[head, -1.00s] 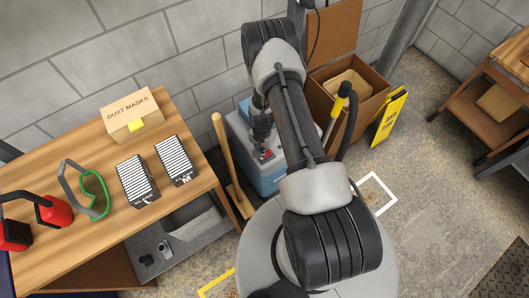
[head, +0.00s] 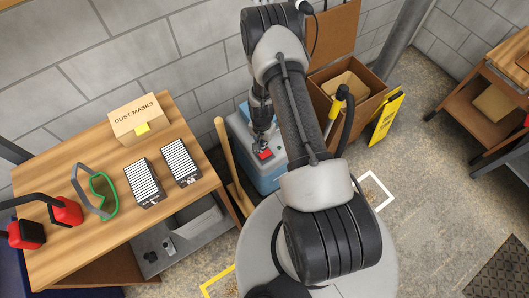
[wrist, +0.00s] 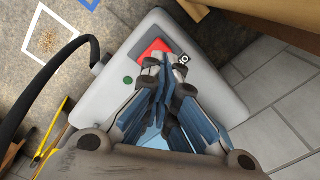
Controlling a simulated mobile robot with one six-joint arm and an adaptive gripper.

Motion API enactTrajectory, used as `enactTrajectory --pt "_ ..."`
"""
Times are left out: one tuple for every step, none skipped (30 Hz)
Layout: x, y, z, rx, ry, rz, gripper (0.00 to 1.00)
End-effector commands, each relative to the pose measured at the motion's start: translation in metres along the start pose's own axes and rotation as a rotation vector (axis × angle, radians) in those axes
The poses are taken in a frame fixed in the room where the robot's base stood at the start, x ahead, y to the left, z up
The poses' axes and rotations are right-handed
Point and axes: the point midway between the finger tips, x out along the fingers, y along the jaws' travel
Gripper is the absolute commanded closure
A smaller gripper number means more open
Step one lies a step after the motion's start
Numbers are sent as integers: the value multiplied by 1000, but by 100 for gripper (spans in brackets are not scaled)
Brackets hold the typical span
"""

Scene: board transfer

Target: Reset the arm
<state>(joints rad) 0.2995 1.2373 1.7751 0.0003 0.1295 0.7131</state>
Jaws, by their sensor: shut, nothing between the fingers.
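My gripper (head: 261,150) points down over the grey top of a blue-sided box (head: 267,177) that stands on the floor. Its fingers are shut and empty. The fingers partly cover the red square, which also shows in the head view just below the gripper. A green round spot (wrist: 128,79) and a dark round part (wrist: 184,58) are near it. My arm spans the middle of the head view.
A wooden table (head: 70,160) at the left bears a dust mask box (head: 137,118), two striped black blocks, green-rimmed goggles and red ear muffs. A wooden handle (head: 222,150) leans beside the blue-sided box. A cardboard box (head: 350,95) and yellow sign (head: 386,118) stand right of my arm.

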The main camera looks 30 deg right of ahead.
Motion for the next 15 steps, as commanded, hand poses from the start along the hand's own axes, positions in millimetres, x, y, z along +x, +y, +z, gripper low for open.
enactTrajectory --pt "1 0 0 0 0 0 100" --pt "1 0 0 0 0 0 100" --pt "1 0 0 0 0 0 100" --pt "1 0 0 0 0 0 100" --pt "1 0 0 0 0 0 100" --pt "1 0 0 0 0 0 100" --pt "1 0 0 0 0 0 100" --pt "1 0 0 0 0 0 100" --pt "1 0 0 0 0 0 100" --pt "1 0 0 0 0 0 100" --pt "0 0 0 0 0 0 100" --pt "-2 -1 -1 -2 2 -1 100" --pt "-5 -2 -2 -6 3 -3 100" --pt "-10 -4 -3 -11 6 -5 100" --pt "-20 -9 -5 -22 12 -10 100"
